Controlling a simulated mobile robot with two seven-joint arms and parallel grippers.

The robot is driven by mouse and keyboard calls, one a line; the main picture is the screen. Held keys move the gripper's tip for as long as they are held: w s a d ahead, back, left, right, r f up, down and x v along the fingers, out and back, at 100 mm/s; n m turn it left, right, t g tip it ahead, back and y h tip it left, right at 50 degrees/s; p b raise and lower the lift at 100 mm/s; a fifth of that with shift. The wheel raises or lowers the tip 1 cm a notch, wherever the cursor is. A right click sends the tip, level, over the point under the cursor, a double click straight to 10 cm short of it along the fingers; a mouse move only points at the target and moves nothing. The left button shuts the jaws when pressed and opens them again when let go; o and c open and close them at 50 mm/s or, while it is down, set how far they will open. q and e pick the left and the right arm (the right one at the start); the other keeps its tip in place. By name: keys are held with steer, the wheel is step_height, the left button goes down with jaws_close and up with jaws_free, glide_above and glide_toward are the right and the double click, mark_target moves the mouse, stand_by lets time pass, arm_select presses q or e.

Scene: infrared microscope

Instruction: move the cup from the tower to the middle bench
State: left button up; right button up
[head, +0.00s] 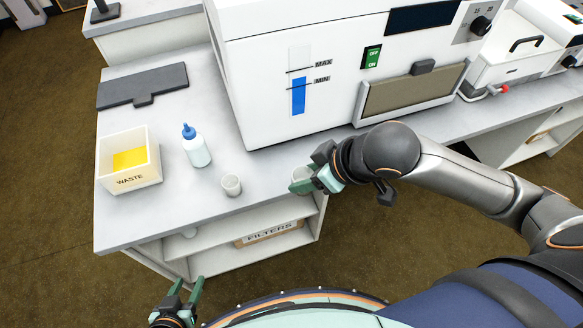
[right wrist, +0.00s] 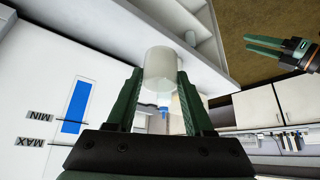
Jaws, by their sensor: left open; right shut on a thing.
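My right gripper (head: 308,183) is shut on a pale translucent cup (head: 301,174), by the front edge of the grey-topped bench (head: 130,220). The right wrist view shows this cup (right wrist: 160,66) between the two green fingers (right wrist: 157,100). Whether its base touches the bench top, I cannot tell. A second, similar cup (head: 231,185) stands upright on the bench to the left, apart from the gripper. My left gripper (head: 180,299) is open and empty, low in front of the bench; it also shows in the right wrist view (right wrist: 277,49).
A white bottle with a blue cap (head: 196,148), a white WASTE bin (head: 128,165) and a dark flat plate (head: 143,86) are on the bench's left part. A large white instrument (head: 265,85) stands behind the held cup. A FILTERS shelf (head: 268,234) is below.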

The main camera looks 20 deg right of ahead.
steer(key=w+f, duration=0.2)
steer(key=w, duration=0.1)
steer(key=w+f, duration=0.3)
steer(key=w, duration=0.1)
steer(key=w+d+f+b, duration=0.1)
steer(key=w+f, duration=0.2)
steer(key=w, duration=0.1)
steer(key=shift+w+f, duration=0.45)
steer(key=shift+f, duration=0.25)
arm_select(q)
steer(key=shift+w+f, duration=0.1)
steer(key=shift+f, duration=0.95)
arm_select(e)
steer(key=shift+f, duration=1.35)
steer(key=o, duration=1.3)
steer(key=shift+f, duration=0.1)
arm_select(q)
steer(key=shift+r+p, duration=0.7)
steer(key=shift+r, duration=0.2)
arm_select(e)
steer(key=v, duration=1.2)
